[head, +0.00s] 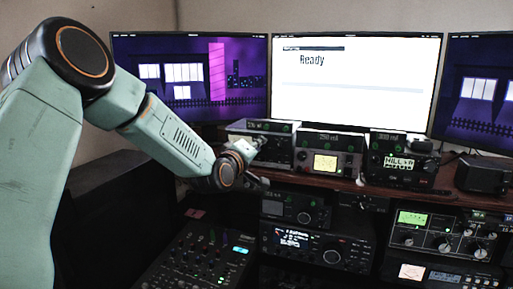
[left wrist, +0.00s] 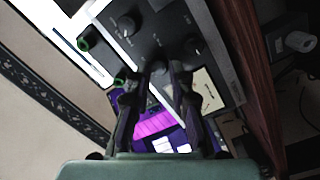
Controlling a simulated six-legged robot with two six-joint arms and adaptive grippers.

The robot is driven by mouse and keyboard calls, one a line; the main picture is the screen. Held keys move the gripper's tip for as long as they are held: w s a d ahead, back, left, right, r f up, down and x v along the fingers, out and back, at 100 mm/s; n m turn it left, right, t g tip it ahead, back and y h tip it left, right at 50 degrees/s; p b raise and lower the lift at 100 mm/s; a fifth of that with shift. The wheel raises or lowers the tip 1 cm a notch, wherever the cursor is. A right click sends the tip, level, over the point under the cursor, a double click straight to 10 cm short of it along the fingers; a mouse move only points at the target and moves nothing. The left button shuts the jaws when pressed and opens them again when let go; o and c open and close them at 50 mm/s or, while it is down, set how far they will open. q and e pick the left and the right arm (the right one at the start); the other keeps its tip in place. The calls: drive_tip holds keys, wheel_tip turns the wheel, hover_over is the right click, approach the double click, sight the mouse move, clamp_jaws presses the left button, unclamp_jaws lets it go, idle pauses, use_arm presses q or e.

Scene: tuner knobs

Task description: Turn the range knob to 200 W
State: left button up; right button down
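The tuner box (head: 277,152) stands at the left end of the wooden shelf in the head view. Its dark face fills the top of the left wrist view (left wrist: 170,30), with several round knobs and a pale meter (left wrist: 208,95). One knob (left wrist: 127,27) is clear of the fingers, another (left wrist: 193,45) sits higher than the fingertips, and one (left wrist: 157,68) is partly hidden by them. My left gripper (left wrist: 168,72) has its fingertips a little apart close to the face; I cannot tell whether they touch a knob. The labels and range setting are unreadable. My right gripper is out of view.
A box with a lit meter (head: 325,163) and one with a green display (head: 398,164) stand right of the tuner on the shelf (head: 352,187). Monitors (head: 354,85) rise behind. Radios (head: 318,245) and a mixer (head: 200,256) lie below. Free air is left of the tuner.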

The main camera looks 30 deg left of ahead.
use_arm(q)
drive_tip(key=shift+d, duration=0.2)
clamp_jaws()
drive_tip(key=shift+m, duration=0.4)
drive_tip(key=shift+m+g+p, duration=0.4)
drive_tip(key=shift+m+p, duration=1.95)
drive_tip(key=shift+m, duration=1.15)
drive_tip(key=shift+f, duration=0.15)
drive_tip(key=shift+o, duration=0.5)
unclamp_jaws()
drive_tip(key=o, duration=0.5)
drive_tip(key=shift+w, duration=0.2)
drive_tip(key=shift+c, duration=0.2)
